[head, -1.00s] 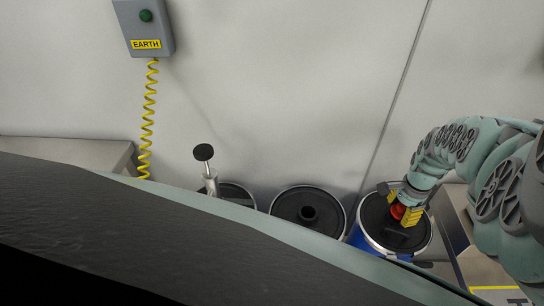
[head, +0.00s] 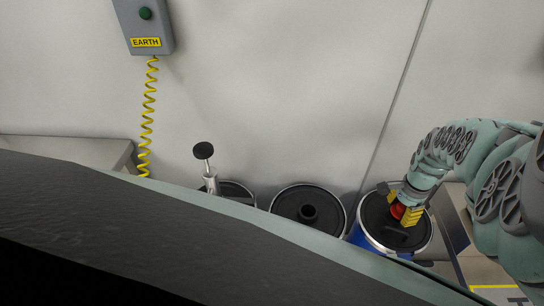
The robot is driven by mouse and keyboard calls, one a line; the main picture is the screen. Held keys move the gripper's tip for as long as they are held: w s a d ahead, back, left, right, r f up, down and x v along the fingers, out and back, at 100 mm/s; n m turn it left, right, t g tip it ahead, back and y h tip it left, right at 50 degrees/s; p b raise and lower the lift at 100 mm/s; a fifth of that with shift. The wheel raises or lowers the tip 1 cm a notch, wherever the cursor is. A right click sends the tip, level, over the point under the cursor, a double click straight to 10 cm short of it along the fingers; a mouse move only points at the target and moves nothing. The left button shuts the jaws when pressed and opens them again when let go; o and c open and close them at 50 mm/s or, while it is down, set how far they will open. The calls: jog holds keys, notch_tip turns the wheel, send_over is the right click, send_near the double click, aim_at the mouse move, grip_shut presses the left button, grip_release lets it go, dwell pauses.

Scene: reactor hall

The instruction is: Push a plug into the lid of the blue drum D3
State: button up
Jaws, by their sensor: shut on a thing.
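The blue drum (head: 362,238) stands at the right by the wall, with a black lid (head: 378,222) in a pale metal rim. Its label is not visible. My gripper (head: 403,211) is over the lid, its yellow fingers shut on a red plug (head: 397,211). The plug is at or just above the lid surface; I cannot tell whether it sits in a hole, as the fingers hide its lower part. A small dark handle or tab lies on the lid below the fingers.
A second drum with a black lid (head: 290,205) and central fitting stands left of it. Further left, a third drum bears a metal pump with a black knob (head: 203,151). A grey EARTH box (head: 145,25) with a coiled yellow cable hangs on the wall.

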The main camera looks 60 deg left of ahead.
jog(key=shift+f+b, duration=0.45)
jog(key=shift+f, duration=0.1)
dwell(0.8)
jog(key=o, duration=1)
jog(key=shift+o, duration=0.2)
jog(key=shift+r, duration=0.15)
jog(key=shift+r, duration=1.15)
jog(key=shift+w+a+r, duration=0.1)
jog(key=shift+r, duration=2.25)
jog(key=shift+w+a+r, duration=0.1)
jog(key=shift+r, duration=2.2)
jog(key=shift+s+d+r, duration=0.1)
jog(key=shift+s, duration=0.05)
